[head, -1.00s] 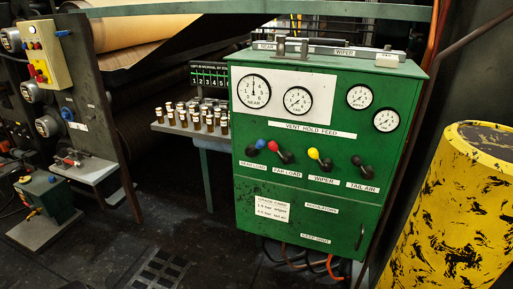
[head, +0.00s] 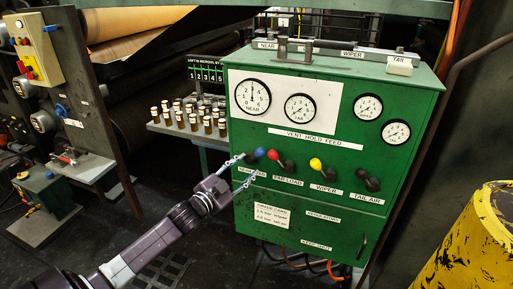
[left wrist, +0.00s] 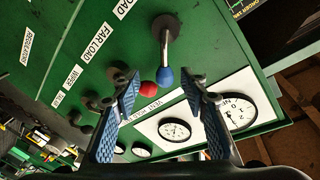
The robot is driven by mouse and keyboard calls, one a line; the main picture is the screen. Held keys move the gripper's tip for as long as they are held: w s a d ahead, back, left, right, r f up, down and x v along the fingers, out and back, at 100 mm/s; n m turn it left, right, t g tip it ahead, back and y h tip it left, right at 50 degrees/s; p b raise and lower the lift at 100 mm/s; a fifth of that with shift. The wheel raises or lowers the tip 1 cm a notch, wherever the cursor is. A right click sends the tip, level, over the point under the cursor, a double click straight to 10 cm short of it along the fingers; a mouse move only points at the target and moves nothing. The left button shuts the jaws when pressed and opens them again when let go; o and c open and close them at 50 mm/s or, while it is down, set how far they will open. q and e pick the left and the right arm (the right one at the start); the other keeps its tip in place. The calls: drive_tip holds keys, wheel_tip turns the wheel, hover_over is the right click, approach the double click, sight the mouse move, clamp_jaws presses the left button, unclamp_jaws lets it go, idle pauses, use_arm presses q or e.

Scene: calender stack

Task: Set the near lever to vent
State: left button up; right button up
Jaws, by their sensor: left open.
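The near lever, with its blue knob (head: 260,152), is the leftmost of the row on the green panel. It leans up and to the right from its dark hub, under the VENT HOLD FEED strip (head: 317,139). My left gripper (head: 246,168) is open in front of this lever, and its fingers partly cover the label below. In the left wrist view, the blue knob (left wrist: 166,77) shows between the two blue-padded fingertips of the gripper (left wrist: 161,80), with gaps on both sides. I cannot tell how deep it sits between them. My right gripper is not in view.
The red-knobbed lever (head: 273,155) is close on the right, then the yellow-knobbed (head: 316,164) and black-knobbed (head: 363,174) ones. Gauges (head: 253,96) sit above. A shelf of small bottles (head: 194,124) is to the left, a yellow drum (head: 470,245) at lower right.

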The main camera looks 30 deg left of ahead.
sight(256, 155)
use_arm(q)
drive_tip(key=shift+w+d+r, duration=0.15)
drive_tip(key=shift+r, duration=0.6)
drive_tip(key=shift+w+r, duration=0.1)
drive_tip(key=shift+w, duration=0.1)
drive_tip(key=shift+w+p, duration=0.45)
drive_tip(key=shift+w, duration=3.15)
drive_tip(key=shift+d, duration=0.1)
clamp_jaws()
